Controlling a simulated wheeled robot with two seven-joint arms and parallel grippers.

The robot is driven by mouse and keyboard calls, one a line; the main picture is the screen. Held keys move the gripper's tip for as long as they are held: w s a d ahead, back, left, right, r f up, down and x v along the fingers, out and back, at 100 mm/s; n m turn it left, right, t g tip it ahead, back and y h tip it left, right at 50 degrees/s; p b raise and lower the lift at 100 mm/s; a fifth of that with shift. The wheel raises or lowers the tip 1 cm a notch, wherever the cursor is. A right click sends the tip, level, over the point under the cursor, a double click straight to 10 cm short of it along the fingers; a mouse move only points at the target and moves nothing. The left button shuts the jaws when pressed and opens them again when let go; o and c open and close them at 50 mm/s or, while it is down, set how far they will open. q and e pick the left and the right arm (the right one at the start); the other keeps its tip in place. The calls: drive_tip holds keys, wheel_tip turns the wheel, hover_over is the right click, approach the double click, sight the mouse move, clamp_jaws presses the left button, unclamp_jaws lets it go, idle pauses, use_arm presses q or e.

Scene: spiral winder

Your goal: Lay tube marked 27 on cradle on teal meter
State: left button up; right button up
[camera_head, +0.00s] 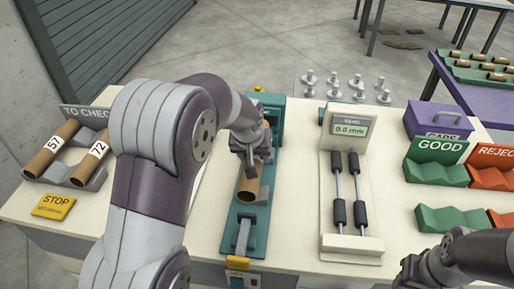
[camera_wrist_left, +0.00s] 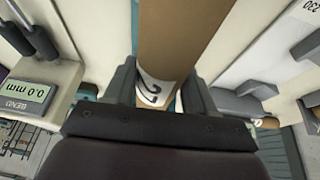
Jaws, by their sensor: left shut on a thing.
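A brown cardboard tube (camera_head: 248,187) is in the jaws of my left gripper (camera_head: 252,150), over the teal meter (camera_head: 259,236). In the left wrist view the tube (camera_wrist_left: 182,38) runs between the two fingers of my gripper (camera_wrist_left: 168,98). Its white label (camera_wrist_left: 154,92) shows a 2; the rest of the number is hidden. Grey cradle parts (camera_head: 263,195) show beside the tube's near end; I cannot tell whether the tube touches them. My right gripper (camera_head: 408,272) is at the lower right edge, dark and partly cut off.
Two tubes marked 57 (camera_head: 52,150) and 72 (camera_head: 90,160) lie in the TO CHECK rack at left. A gauge reading 0.0 mm (camera_head: 349,130) with black rollers stands right of the meter. Green GOOD (camera_head: 437,173) and red REJECT (camera_head: 492,178) racks are at right.

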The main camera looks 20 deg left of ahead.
use_arm(q)
drive_tip(key=f+b, duration=0.3)
drive_tip(key=f, duration=0.3)
drive_tip(key=shift+w+b, duration=0.2)
drive_tip(key=shift+b, duration=0.2)
drive_tip(key=shift+f+b, duration=0.3)
drive_tip(key=shift+f, duration=0.3)
drive_tip(key=o, duration=1.1)
drive_tip(key=shift+o, duration=0.2)
